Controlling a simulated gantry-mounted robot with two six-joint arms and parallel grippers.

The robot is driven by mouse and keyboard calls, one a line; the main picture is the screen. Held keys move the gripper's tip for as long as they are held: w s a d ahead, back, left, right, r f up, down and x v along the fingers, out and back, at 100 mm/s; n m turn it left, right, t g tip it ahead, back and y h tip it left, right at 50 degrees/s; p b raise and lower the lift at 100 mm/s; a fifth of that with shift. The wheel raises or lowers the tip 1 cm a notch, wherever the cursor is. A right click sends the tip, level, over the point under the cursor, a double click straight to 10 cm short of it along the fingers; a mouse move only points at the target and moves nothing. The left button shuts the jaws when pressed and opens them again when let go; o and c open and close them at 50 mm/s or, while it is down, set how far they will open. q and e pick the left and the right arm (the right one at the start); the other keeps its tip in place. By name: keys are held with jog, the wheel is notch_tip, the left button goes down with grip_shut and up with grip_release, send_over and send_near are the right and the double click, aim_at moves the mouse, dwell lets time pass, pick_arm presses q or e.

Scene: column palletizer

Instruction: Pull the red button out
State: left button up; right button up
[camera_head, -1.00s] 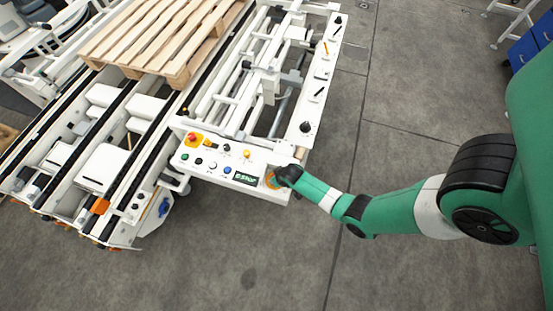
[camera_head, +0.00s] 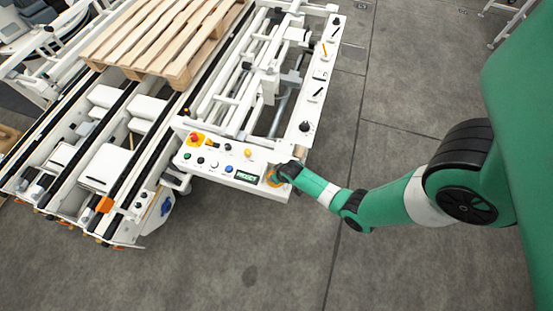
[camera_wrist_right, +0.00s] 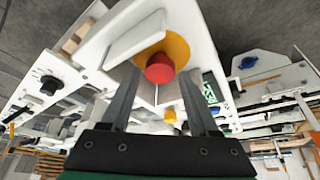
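A red button (camera_wrist_right: 160,68) on a round yellow base (camera_wrist_right: 172,47) stands out from a white panel in the right wrist view. In the head view my right gripper (camera_head: 287,172) is at the right end of the white control panel (camera_head: 215,172), over a yellow disc (camera_head: 272,179), and hides the button there. My left gripper is not in view.
Another red button (camera_head: 195,138) on a yellow base is at the panel's left end. Several small knobs and a green display (camera_head: 247,177) lie between. A wooden pallet (camera_head: 165,35) rests on the conveyor behind. The grey floor in front is clear.

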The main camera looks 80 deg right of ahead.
jog(key=shift+r, duration=0.1)
jog(key=p+v, duration=0.9)
jog(key=v, duration=0.2)
jog(key=shift+r+p, duration=0.25)
jog(key=shift+p, duration=0.05)
